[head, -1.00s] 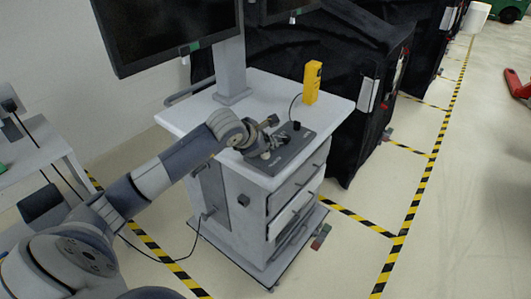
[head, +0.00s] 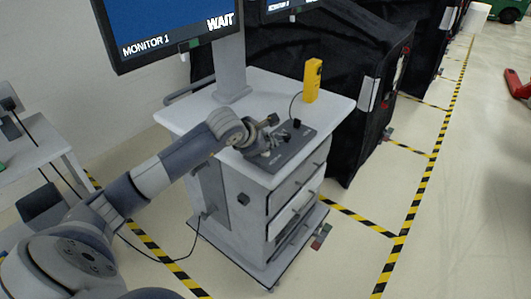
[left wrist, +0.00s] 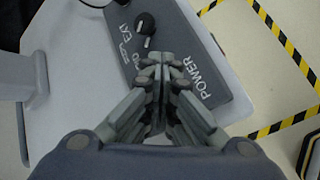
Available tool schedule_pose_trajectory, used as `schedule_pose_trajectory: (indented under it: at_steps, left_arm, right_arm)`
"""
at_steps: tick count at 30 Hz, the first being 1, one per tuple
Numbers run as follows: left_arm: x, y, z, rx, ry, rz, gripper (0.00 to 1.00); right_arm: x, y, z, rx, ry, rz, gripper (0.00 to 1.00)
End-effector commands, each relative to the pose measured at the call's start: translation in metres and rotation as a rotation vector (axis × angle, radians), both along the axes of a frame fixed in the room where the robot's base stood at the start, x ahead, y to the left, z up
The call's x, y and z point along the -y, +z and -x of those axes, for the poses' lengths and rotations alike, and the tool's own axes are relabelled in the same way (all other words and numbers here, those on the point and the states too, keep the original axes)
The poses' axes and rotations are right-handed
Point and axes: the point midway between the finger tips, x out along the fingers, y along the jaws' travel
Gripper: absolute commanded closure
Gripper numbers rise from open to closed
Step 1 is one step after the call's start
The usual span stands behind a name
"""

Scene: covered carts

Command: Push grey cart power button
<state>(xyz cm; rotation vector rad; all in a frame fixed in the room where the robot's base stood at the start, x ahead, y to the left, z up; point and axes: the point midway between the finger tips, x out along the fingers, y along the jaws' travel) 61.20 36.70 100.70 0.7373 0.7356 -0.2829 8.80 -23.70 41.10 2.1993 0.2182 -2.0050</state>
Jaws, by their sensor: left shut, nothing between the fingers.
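The grey cart (head: 232,190) stands in the middle of the head view, with a dark grey control panel (head: 300,150) on its top. My left gripper (head: 272,153) is shut and empty, with its fingertips down at the panel. In the left wrist view, the closed fingers (left wrist: 160,62) cover part of the panel (left wrist: 188,38) beside the word POWER. The power button itself is hidden by the fingers; I cannot make out the exact contact. A black knob (left wrist: 145,22) shows just beyond the fingertips. My right gripper is out of view.
A monitor (head: 165,25) on the cart's post reads MONITOR 1 and WAIT on blue. A yellow device (head: 312,80) stands at the cart top's back edge. A black covered cart (head: 370,90) is behind. Yellow-black floor tape (head: 410,220) borders open floor at right.

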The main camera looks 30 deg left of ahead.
Motion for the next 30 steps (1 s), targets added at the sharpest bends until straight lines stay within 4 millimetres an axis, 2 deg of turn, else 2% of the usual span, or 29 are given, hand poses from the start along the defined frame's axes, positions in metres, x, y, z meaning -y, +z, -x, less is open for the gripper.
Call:
schedule_pose_trajectory:
  at_steps: [11, 30]
  left_arm:
    - [0.0, -0.003, 0.001, -0.004, 0.001, -0.001, 1.0]
    - [-0.001, 0.012, 0.0, -0.002, 0.001, 0.0, 1.0]
  right_arm:
    - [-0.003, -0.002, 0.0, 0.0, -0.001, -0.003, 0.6]
    - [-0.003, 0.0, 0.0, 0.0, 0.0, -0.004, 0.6]
